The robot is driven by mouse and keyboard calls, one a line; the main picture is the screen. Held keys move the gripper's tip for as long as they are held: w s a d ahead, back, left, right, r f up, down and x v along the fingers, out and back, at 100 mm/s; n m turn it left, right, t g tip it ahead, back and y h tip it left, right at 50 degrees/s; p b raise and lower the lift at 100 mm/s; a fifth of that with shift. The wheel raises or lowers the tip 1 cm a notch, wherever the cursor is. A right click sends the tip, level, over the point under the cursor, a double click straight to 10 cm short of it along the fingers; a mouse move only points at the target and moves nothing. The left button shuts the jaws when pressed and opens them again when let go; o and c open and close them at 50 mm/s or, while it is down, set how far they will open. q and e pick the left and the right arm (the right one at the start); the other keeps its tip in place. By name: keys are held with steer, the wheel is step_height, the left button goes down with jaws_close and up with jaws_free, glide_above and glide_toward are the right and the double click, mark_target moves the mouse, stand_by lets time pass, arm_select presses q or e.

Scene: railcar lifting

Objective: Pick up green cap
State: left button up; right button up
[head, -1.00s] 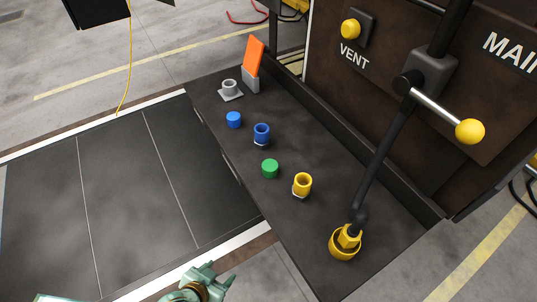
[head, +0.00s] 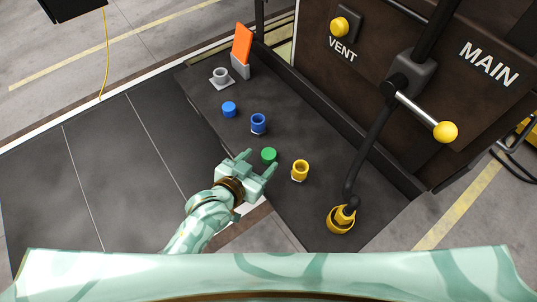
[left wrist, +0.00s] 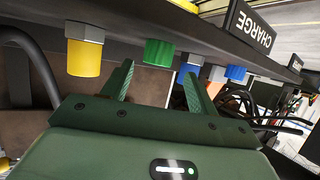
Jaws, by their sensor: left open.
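The green cap (head: 268,155) sits on the dark shelf between the blue fitting (head: 258,123) and the yellow fitting (head: 300,170). My left gripper (head: 258,163) is open at the shelf's near edge, its fingers spread and pointing toward the cap. In the left wrist view the green cap (left wrist: 159,53) shows beyond and between the two open fingers (left wrist: 157,82), with nothing held. Whether a finger touches the cap I cannot tell. My right gripper is not in view.
A blue cap (head: 229,109), a grey fitting (head: 220,78) and an orange flag (head: 242,45) stand farther back on the shelf. A black hose ends at a yellow coupling (head: 341,219) on the right. A yellow-knobbed lever (head: 445,132) juts out above the shelf.

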mark_target(267, 155)
arm_select(q)
steer(key=x, duration=0.5)
steer(key=shift+d+f, duration=0.1)
steer(key=shift+d, duration=0.15)
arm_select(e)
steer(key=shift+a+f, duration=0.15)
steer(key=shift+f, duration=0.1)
arm_select(q)
steer(key=shift+a, duration=0.1)
steer(key=shift+c, duration=1.2)
steer(key=c, duration=0.8)
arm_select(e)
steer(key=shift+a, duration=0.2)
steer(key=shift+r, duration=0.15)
